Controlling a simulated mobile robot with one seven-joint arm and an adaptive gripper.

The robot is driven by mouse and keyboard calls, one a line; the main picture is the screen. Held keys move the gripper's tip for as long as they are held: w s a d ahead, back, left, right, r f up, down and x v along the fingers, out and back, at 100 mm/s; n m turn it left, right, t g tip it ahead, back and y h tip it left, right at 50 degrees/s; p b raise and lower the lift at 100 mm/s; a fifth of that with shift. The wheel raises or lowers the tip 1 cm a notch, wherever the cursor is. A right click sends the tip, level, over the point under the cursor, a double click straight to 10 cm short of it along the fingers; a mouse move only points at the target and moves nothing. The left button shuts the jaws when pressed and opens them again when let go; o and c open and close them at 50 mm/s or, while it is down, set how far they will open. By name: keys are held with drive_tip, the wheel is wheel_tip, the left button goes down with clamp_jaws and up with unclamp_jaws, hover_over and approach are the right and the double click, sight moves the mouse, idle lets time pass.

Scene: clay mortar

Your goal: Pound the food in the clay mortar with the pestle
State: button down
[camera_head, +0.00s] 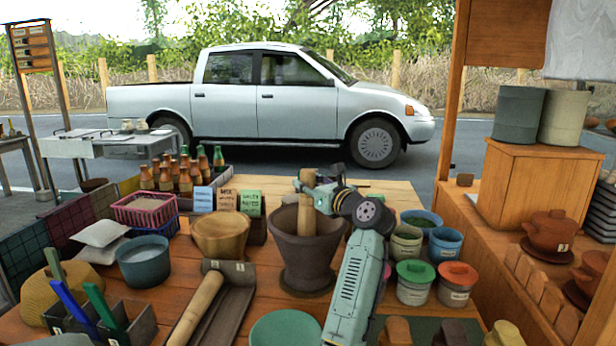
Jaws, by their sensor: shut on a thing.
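The dark brown clay mortar (308,262) stands on the wooden table near the middle of the view. A wooden pestle (306,216) stands roughly upright with its lower end inside the mortar's mouth. My gripper (309,188) is shut on the pestle's upper part, above the mortar's rim. The pestle's top shows above the gripper. The food is not visible from here, and the pestle's lower tip is hidden inside the mortar. My arm passes in front of the mortar's right side.
A wooden bowl (220,236) stands left of the mortar. A second wooden rod (196,308) lies in a dark trough at the front left. Several lidded tubs (413,283) stand to the right. Bottles (185,175) and small signs (226,200) stand behind.

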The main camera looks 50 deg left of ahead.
sight(310, 198)
wheel_tip(310, 198, down, 4)
drive_tip(key=shift+r+b, duration=0.1)
drive_tip(key=shift+b, duration=1.15)
wheel_tip(310, 198, up, 6)
drive_tip(key=p, duration=0.5)
drive_tip(key=shift+f+p, duration=0.2)
drive_tip(key=shift+p, duration=0.1)
drive_tip(key=shift+w+f+b, duration=0.15)
drive_tip(key=shift+f+b, duration=0.15)
drive_tip(key=shift+f, duration=1.05)
drive_tip(key=shift+w+f+b, duration=0.15)
drive_tip(key=shift+f+b, duration=0.1)
drive_tip(key=shift+f, duration=1.3)
drive_tip(key=shift+d, duration=0.1)
drive_tip(key=shift+w+r+p, duration=0.1)
drive_tip(key=shift+r+p, duration=0.9)
drive_tip(key=shift+r, duration=1.65)
